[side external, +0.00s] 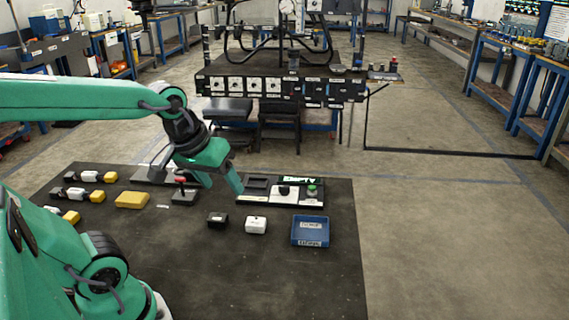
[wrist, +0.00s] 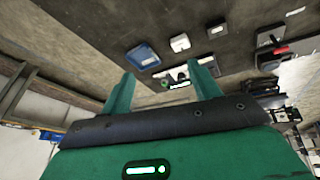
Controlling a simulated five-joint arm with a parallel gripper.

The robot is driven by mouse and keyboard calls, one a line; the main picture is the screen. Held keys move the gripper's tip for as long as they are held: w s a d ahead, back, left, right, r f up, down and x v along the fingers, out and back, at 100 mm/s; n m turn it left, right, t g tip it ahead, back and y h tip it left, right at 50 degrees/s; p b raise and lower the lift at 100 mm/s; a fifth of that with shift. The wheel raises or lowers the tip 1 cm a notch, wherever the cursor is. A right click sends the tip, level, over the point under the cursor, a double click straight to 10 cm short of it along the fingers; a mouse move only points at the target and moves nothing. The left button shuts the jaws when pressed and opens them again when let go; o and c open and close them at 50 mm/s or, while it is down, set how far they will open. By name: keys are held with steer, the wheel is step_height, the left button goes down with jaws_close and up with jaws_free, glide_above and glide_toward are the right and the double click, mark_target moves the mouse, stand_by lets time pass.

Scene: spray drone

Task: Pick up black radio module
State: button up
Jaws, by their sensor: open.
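The black radio module (side external: 217,219) appears to be the small dark box on the dark mat, left of a white box (side external: 256,224). My gripper (side external: 222,186) is open and empty, above and behind the module, beside the left end of a parts panel. In the wrist view my gripper (wrist: 162,68) shows two green fingers spread apart with nothing between them. The white box also shows there (wrist: 180,43). A small dark and pale item (wrist: 216,31) beside it may be the module; I cannot tell for sure.
A blue bin (side external: 310,244) sits right of the white box. The parts panel (side external: 252,198) lies behind. A red-topped device (side external: 183,196), a yellow block (side external: 132,200) and several white-and-yellow parts (side external: 78,192) lie left. The mat's front (side external: 260,280) is clear.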

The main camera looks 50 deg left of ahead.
steer(key=w+a+f+n+g, duration=0.3)
steer(key=w+a+f+n, duration=0.25)
steer(key=a+n, duration=0.4)
steer(key=n+g, duration=0.2)
steer(key=n, duration=1)
glide_above(218, 217)
step_height(218, 217, down, 9)
steer(key=shift+a+f, duration=0.1)
steer(key=shift+f, duration=1.3)
steer(key=shift+f, duration=0.1)
steer(key=shift+f, duration=2.5)
steer(key=shift+c, duration=0.4)
steer(key=c, duration=1)
